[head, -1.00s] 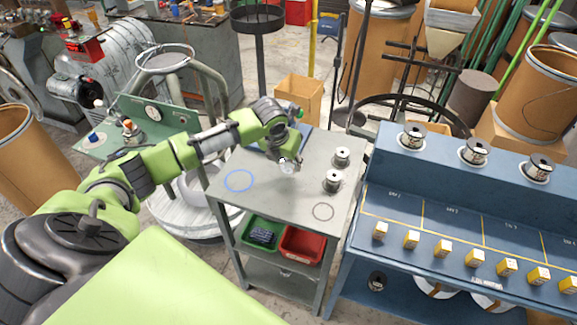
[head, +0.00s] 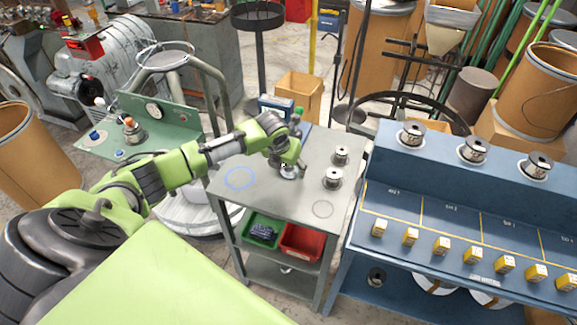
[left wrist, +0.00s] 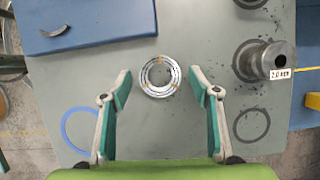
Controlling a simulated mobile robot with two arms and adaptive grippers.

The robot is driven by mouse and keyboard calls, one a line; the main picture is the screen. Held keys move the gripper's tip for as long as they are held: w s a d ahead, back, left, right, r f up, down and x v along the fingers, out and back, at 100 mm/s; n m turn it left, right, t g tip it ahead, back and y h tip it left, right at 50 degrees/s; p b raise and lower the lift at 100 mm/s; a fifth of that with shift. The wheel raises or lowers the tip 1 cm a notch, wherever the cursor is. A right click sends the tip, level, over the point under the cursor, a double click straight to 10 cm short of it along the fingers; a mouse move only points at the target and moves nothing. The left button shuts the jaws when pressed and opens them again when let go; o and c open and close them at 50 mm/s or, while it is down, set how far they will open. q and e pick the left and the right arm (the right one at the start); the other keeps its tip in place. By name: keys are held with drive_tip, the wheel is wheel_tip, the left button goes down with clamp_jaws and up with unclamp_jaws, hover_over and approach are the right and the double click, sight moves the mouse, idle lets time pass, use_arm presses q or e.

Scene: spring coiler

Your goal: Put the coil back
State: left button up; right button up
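The coil is a silvery wire ring with small orange ties (left wrist: 160,77). It lies on the grey table top in the left wrist view. In the head view it is mostly hidden under my left gripper (head: 288,168). My left gripper (left wrist: 160,88) is open, with its green-padded fingertips spread on either side of the coil's near edge and no visible contact. A blue ring mark (head: 240,178) is on the table's left part and shows empty. A dark ring mark (head: 323,209) at the front right is also empty. My right gripper is not in view.
Two wire spools (head: 332,178) stand on the table's right side; one bears a 2.0 mm label. Green (head: 262,231) and red bins (head: 301,242) sit on the shelf below. A blue bench (head: 440,215) stands right.

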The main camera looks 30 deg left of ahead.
use_arm(q)
drive_tip(key=shift+r, duration=0.2)
drive_tip(key=b+v, duration=0.1)
drive_tip(key=v, duration=1.1)
drive_tip(key=shift+w, duration=0.1)
